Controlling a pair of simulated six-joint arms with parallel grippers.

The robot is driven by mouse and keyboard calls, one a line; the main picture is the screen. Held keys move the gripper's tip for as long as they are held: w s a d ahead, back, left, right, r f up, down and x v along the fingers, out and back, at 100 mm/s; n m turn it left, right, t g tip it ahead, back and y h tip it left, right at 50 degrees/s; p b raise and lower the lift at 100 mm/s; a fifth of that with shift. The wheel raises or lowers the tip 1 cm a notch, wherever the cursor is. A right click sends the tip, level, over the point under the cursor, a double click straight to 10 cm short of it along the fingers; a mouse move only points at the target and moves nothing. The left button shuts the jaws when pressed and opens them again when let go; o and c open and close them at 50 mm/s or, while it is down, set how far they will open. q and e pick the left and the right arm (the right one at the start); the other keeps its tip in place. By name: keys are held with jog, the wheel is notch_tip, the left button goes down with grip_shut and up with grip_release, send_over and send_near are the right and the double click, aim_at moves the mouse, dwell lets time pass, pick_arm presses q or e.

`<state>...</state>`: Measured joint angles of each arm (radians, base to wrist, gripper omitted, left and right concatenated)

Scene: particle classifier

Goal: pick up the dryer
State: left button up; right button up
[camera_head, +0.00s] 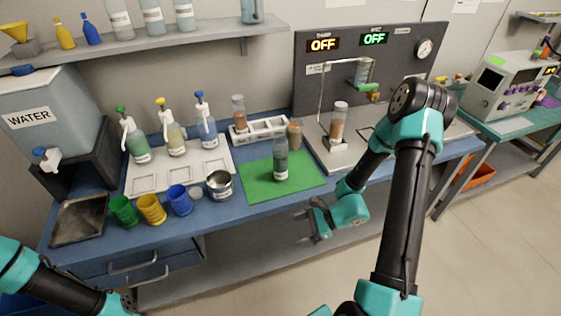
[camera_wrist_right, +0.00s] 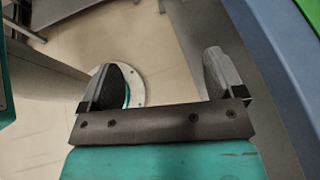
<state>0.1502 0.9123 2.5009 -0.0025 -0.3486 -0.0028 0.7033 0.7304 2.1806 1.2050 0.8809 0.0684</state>
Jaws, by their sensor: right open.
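I cannot tell for sure which object is the dryer. A grey-green labelled bottle (camera_head: 281,163) stands upright on the green mat (camera_head: 253,187), and a brownish jar (camera_head: 295,137) stands just behind it. My right gripper (camera_head: 314,222) is open and empty in front of the bench edge, to the right of and nearer than the mat, apart from everything. In the right wrist view its two fingers (camera_wrist_right: 163,62) are spread, with floor between them. Only part of my left arm shows at the lower left; its gripper is out of frame.
A white tray (camera_head: 200,165) holds several spray bottles. Coloured cups (camera_head: 152,209) and a metal pot (camera_head: 220,184) stand near the front edge. A white rack (camera_head: 262,131) holds a brown-filled bottle (camera_head: 239,113). Another brown-filled bottle (camera_head: 338,122) stands on the metal stand base (camera_head: 325,153).

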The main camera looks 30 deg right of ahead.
jog(key=w+d+r+m+t, duration=0.4)
jog(key=d+t, duration=0.1)
jog(key=d, duration=0.1)
jog(key=m+t+h, duration=0.3)
jog(key=m+t, duration=0.1)
jog(key=t, duration=0.2)
send_near(287, 167)
jog(key=d+v, duration=0.1)
jog(key=v, duration=0.4)
jog(key=shift+w+a+r, duration=0.3)
jog(key=shift+a+r, duration=0.05)
jog(key=shift+r, duration=0.15)
jog(key=shift+a, duration=0.1)
jog(key=x, duration=1.2)
jog(key=shift+f, duration=0.3)
jog(key=shift+w, duration=0.1)
jog(key=shift+f+x, duration=0.1)
jog(key=shift+x, duration=1.2)
jog(key=shift+f+x, duration=0.15)
jog(key=shift+x, duration=1.15)
jog(key=shift+a, duration=0.15)
jog(key=shift+c, duration=0.3)
